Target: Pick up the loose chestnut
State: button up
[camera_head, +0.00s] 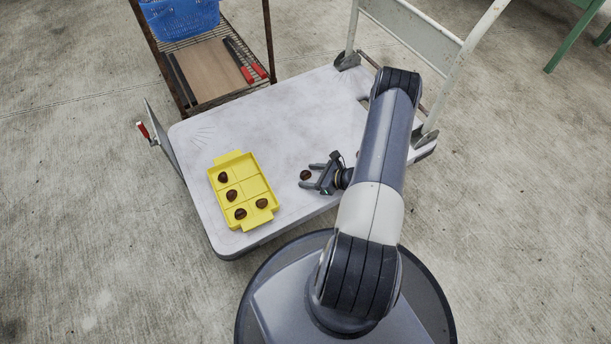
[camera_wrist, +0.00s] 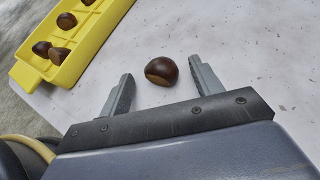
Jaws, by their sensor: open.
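A loose brown chestnut (camera_head: 305,175) with a paler tan patch lies on the pale platform of a cart. It also shows in the wrist view (camera_wrist: 161,70). My gripper (camera_head: 308,176) is open, low over the platform, its fingers pointing left in the head view. In the wrist view the chestnut sits in the gap between the two fingertips (camera_wrist: 160,74), with a gap to each finger. Nothing is held.
A yellow compartment tray (camera_head: 255,184) with several chestnuts lies left of my gripper; its edge shows in the wrist view (camera_wrist: 100,38). A wire rack with a blue basket (camera_head: 180,17) stands behind. A pale cart handle (camera_head: 415,35) rises at back right. The platform's middle is clear.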

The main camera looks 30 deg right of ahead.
jog(key=shift+c, duration=0.2)
jog(key=c, duration=1)
